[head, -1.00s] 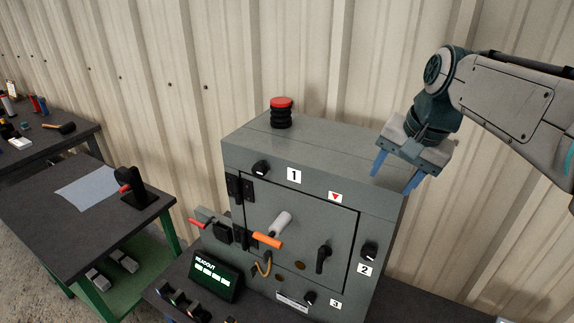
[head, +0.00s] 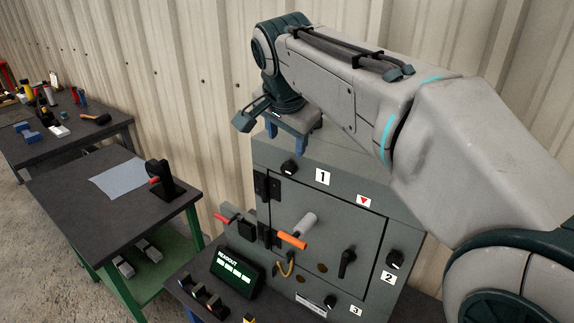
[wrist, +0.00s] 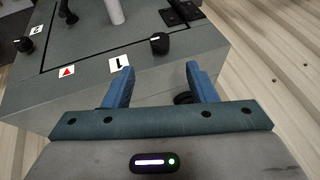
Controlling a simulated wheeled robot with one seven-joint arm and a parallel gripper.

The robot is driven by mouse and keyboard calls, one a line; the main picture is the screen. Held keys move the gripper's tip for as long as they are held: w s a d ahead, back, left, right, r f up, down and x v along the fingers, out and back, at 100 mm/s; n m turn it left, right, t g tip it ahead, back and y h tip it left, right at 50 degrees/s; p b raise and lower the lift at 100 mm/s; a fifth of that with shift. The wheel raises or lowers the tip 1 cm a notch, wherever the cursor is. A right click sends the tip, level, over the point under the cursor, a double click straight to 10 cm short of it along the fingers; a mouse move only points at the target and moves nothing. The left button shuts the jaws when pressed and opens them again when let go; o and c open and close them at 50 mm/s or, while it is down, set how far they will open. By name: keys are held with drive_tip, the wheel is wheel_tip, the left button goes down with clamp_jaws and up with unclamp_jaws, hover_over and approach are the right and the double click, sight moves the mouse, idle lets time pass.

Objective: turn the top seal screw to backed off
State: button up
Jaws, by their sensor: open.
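The grey enclosure (head: 330,180) has a black knob (head: 289,168) beside the label 1 at the top of its front, the uppermost screw-like knob there. In the wrist view the same knob (wrist: 160,43) stands beyond the fingertips, with a light mark on its rim. My gripper (head: 285,140) is above the enclosure's top, near that knob. In the wrist view my gripper (wrist: 160,70) is open, its blue fingers spread and apart from the knob, with nothing held between them.
Knobs by labels 2 (head: 395,259) and 3 (head: 330,301), a black handle (head: 346,262) and an orange-ended lever (head: 293,240) stick out of the front. A dark round thing (wrist: 183,98) is partly hidden by a finger. The readout (head: 238,268) stands in front.

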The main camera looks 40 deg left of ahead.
sight(287, 166)
drive_tip(key=p+x, duration=0.1)
drive_tip(key=x, duration=1)
drive_tip(key=shift+w+f+p, duration=0.1)
drive_tip(key=shift+f+p, duration=0.1)
drive_tip(key=shift+p, duration=0.1)
drive_tip(key=shift+r, duration=0.1)
drive_tip(key=c, duration=1)
